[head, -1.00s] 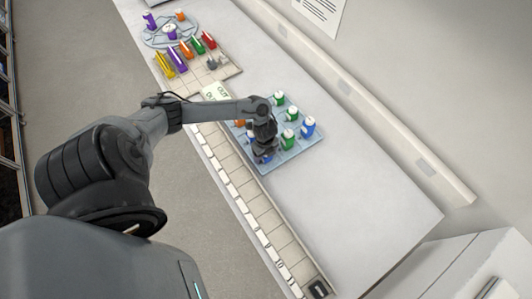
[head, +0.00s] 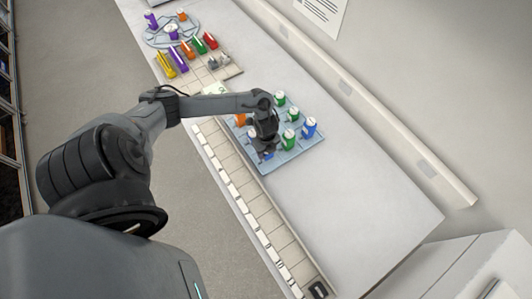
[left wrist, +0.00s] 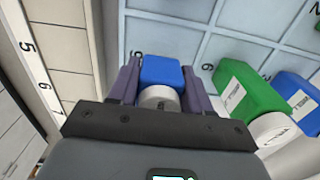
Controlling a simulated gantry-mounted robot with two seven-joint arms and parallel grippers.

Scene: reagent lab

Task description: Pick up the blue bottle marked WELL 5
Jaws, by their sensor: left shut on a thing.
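My left gripper (head: 265,150) is over the near-left corner of the pale blue tray (head: 296,157). In the left wrist view its two purple-grey fingers (left wrist: 160,78) are shut on a blue bottle (left wrist: 160,71) with a white cap. No label shows on this bottle, so its marking cannot be read. In the head view my gripper mostly hides it. A second blue bottle (head: 309,127) stands on the tray's right side, and it also shows in the left wrist view (left wrist: 298,92). My right gripper is not in view.
Green bottles (head: 288,140) stand close beside my gripper on the tray, one showing in the left wrist view (left wrist: 248,92). A tiled strip (head: 252,202) runs along the bench's near edge. A rack of coloured items (head: 187,50) stands farther back. The bench at right is clear.

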